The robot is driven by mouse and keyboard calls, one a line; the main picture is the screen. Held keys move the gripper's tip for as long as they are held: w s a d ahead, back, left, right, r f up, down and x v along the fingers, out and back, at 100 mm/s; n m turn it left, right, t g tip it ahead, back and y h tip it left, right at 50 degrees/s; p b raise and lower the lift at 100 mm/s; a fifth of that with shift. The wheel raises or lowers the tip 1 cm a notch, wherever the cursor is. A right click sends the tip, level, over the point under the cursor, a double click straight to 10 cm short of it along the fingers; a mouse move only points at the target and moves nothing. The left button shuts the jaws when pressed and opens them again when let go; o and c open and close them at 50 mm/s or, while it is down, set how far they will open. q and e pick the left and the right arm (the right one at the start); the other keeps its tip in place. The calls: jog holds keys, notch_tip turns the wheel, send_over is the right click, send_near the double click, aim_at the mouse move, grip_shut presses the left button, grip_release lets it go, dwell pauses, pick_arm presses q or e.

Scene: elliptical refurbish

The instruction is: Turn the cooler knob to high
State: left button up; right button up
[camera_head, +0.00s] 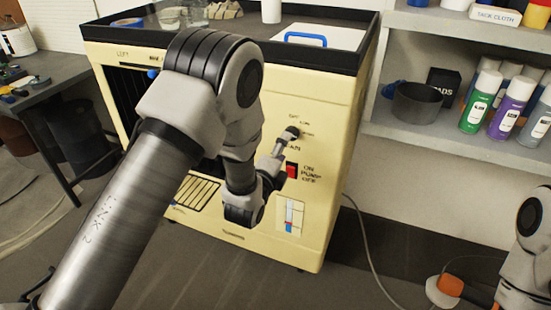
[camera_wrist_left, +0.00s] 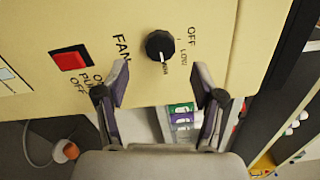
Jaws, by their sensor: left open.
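The cooler (camera_head: 325,200) is a cream cabinet in the middle of the head view. Its black fan knob (camera_wrist_left: 160,45) shows clearly in the wrist view, and small in the head view (camera_head: 292,131). The knob's white mark points down in the wrist view, towards a small label below LOW that I cannot read clearly. My left gripper (camera_wrist_left: 161,78) is open and empty, its fingertips apart on either side below the knob, not around it. In the head view the left gripper (camera_head: 283,143) is just below the knob. My right arm shows at the lower right; its gripper is out of view.
A red pump switch (camera_wrist_left: 71,58) sits beside the FAN label. A level gauge (camera_head: 290,215) is lower on the front panel. Shelves with spray cans (camera_head: 510,105) stand to the right. A grey cable (camera_head: 367,245) runs along the floor. A workbench (camera_head: 50,85) is at left.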

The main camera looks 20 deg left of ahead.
pick_arm(q)
jog(key=s, duration=0.6)
jog(key=shift+a, duration=0.1)
